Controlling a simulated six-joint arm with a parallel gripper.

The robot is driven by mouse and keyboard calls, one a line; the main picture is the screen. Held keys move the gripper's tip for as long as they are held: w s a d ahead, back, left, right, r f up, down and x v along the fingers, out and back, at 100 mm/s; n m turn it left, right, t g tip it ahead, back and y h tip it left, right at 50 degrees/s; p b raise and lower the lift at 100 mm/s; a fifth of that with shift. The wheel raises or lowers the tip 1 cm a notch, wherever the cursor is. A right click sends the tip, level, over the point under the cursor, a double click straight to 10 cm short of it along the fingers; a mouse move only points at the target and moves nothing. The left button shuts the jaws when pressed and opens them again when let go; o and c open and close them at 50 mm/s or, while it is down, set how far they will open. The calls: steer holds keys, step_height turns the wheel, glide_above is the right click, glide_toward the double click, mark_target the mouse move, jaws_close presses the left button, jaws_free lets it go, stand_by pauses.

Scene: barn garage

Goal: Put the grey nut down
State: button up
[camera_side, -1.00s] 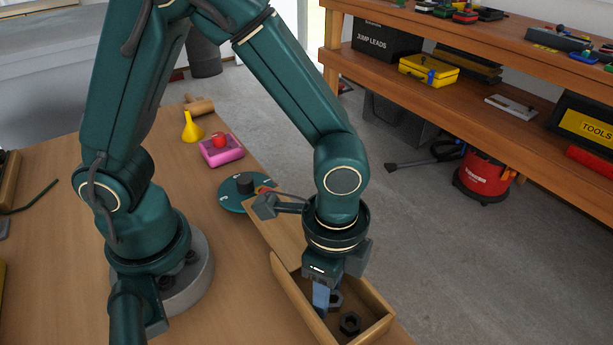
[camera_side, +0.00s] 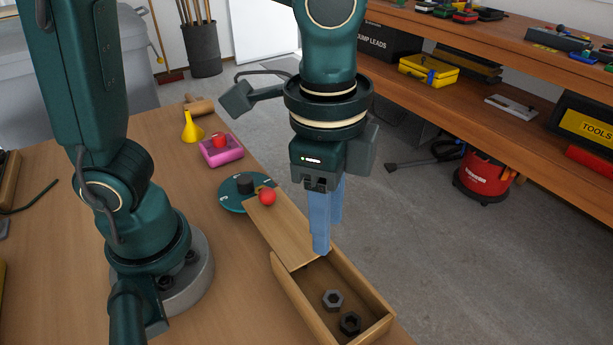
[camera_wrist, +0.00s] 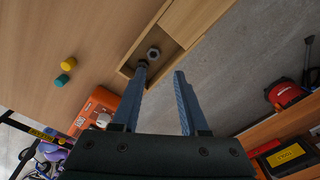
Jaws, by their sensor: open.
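The grey nut (camera_side: 332,299) lies flat on the floor of the open wooden box (camera_side: 290,287), beside a black nut (camera_side: 350,323). The grey nut also shows in the wrist view (camera_wrist: 153,54), where the black nut is partly hidden by a finger. My gripper (camera_side: 326,245) is above the box, near the edge of its partly slid lid (camera_side: 283,232). Its blue fingers point down, apart and empty in the wrist view (camera_wrist: 164,72).
A red ball (camera_side: 267,197) lies by the lid's far end, near a green dial (camera_side: 238,193). A pink tray (camera_side: 222,151) with a red object and a yellow funnel (camera_side: 192,128) stand farther back. In the wrist view, yellow and teal cylinders stand on the table.

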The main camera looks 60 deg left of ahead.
steer(key=s+a+r+n+t, duration=0.1)
steer(key=a+n+t, duration=0.4)
steer(key=a+n, duration=0.5)
steer(key=shift+s+a+r+n, duration=0.35)
steer(key=shift+s+a+n, duration=0.05)
steer(key=shift+s+a, duration=0.45)
